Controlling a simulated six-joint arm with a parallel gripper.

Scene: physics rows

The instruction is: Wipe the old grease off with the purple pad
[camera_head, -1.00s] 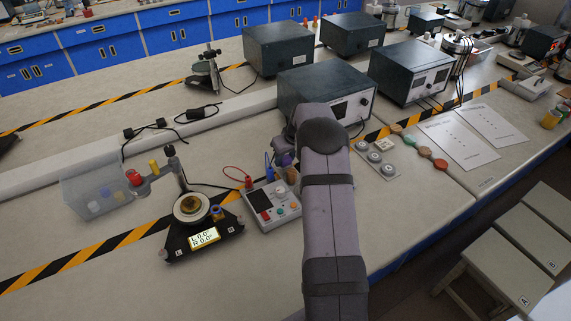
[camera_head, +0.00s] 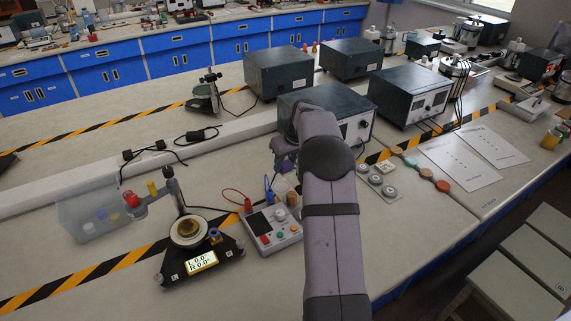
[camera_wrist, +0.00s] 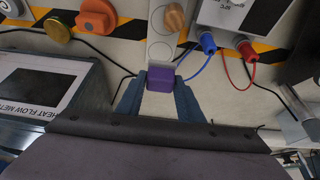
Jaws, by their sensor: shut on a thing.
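My gripper (camera_wrist: 160,82) is shut on the purple pad (camera_wrist: 160,79), a small block between its two blue-grey fingertips in the wrist view. In the head view my gripper (camera_head: 285,160) is partly hidden by my arm, above the bench behind the control box. A brownish-yellow patch, perhaps the old grease (camera_head: 187,227), shows on a round plate of the black three-cornered stand (camera_head: 225,248) at the left. That stand is well apart from the pad and has a lit display reading L 0.0° R 0.0°.
The control box (camera_head: 272,228) with red and blue leads stands between the stand and my arm. A clear bin (camera_head: 92,210) is at the far left. Dark instrument boxes (camera_head: 410,90) stand behind; coloured caps (camera_head: 427,174) and a plate of round discs (camera_head: 366,168) lie right of my arm.

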